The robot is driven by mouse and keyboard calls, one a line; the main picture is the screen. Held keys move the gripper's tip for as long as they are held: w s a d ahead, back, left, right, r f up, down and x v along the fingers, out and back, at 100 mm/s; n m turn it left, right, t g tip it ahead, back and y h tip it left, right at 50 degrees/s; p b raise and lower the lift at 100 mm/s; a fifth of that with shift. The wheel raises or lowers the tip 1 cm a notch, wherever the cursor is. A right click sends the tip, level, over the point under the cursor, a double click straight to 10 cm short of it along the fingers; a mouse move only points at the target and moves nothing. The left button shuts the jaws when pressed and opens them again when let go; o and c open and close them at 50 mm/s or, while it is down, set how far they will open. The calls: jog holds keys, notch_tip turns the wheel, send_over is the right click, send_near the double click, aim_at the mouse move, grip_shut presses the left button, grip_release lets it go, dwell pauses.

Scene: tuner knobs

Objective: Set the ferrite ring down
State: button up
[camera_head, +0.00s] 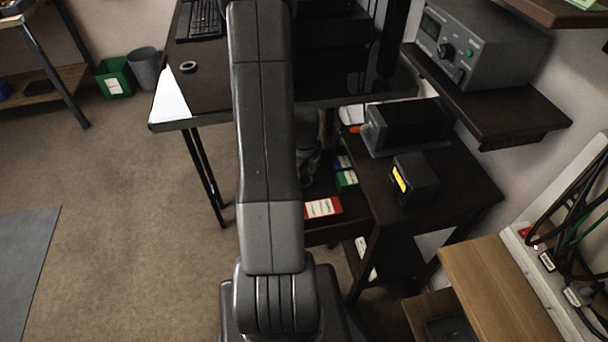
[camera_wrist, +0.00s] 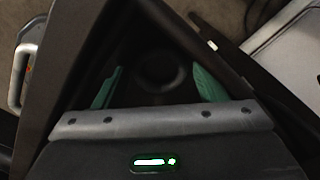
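In the wrist view, a dark round ring (camera_wrist: 158,72) with a hole lies between the green-padded fingers of my gripper (camera_wrist: 157,68). The fingers are apart, and a narrow dark gap seems to show on each side of the ring. The surface behind it is also dark, so I cannot tell for sure whether the ring rests on it. In the head view my gripper is hidden behind my arm. A small dark ring-shaped object (camera_head: 188,67) lies on the dark desk (camera_head: 212,92) at the upper left.
A side table (camera_head: 460,192) holds a black box (camera_head: 410,127) and a smaller box with a yellow display (camera_head: 414,178). A grey instrument (camera_head: 485,45) stands on a wall shelf. A wooden top (camera_head: 495,285) is at lower right. The floor at left is open.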

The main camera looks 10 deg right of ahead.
jog(key=shift+r, duration=0.1)
notch_tip(320, 180, up, 12)
jog(key=p, duration=0.2)
dwell(0.3)
